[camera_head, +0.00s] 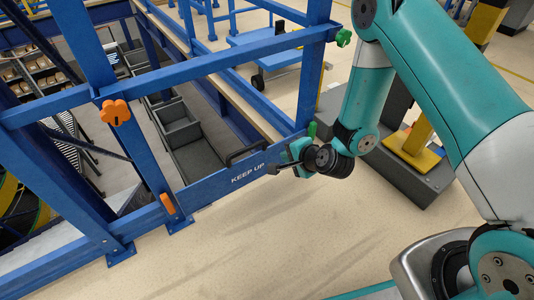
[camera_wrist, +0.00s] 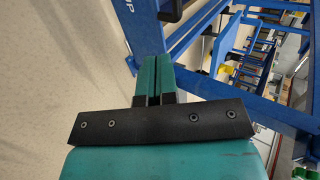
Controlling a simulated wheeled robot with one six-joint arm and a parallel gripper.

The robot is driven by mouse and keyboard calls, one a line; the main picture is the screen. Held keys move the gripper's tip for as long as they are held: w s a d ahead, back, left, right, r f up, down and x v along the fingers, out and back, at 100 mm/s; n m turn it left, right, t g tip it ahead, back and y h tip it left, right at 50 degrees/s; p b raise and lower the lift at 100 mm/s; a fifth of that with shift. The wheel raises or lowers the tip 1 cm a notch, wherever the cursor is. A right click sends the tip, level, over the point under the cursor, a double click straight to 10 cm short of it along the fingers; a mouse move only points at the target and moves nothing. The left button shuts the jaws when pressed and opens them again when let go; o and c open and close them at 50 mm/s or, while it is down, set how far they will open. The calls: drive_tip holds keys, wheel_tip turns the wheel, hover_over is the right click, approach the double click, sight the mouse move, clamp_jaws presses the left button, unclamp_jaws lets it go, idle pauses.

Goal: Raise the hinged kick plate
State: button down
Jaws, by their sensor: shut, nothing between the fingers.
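The kick plate (camera_head: 218,188) is a long blue panel marked "KEEP UP" in white, low between the posts of the blue frame. A black handle (camera_head: 245,152) stands at its upper edge. My gripper (camera_head: 272,170) is at the plate's right end, its fingers pointing left toward it. I cannot tell whether they touch it. In the wrist view the teal fingers (camera_wrist: 154,75) are closed together with nothing between them, and part of the plate (camera_wrist: 130,62) with the letters "UP" shows beyond. My gripper's body hides part of the plate's right end.
An orange latch (camera_head: 168,204) sits by the plate's left end and a green one (camera_head: 312,130) by the right post. Grey bins (camera_head: 185,135) stand behind. The front floor is clear.

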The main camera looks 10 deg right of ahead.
drive_tip(key=b, duration=0.5)
approach(263, 144)
wheel_tip(263, 144, down, 5)
drive_tip(key=w, duration=0.1)
drive_tip(key=shift+t, duration=0.3)
drive_tip(key=w, duration=0.1)
drive_tip(key=w+a+b, duration=0.2)
drive_tip(key=w, duration=0.1)
drive_tip(key=shift+a+r, duration=0.1)
drive_tip(key=shift+r, duration=0.1)
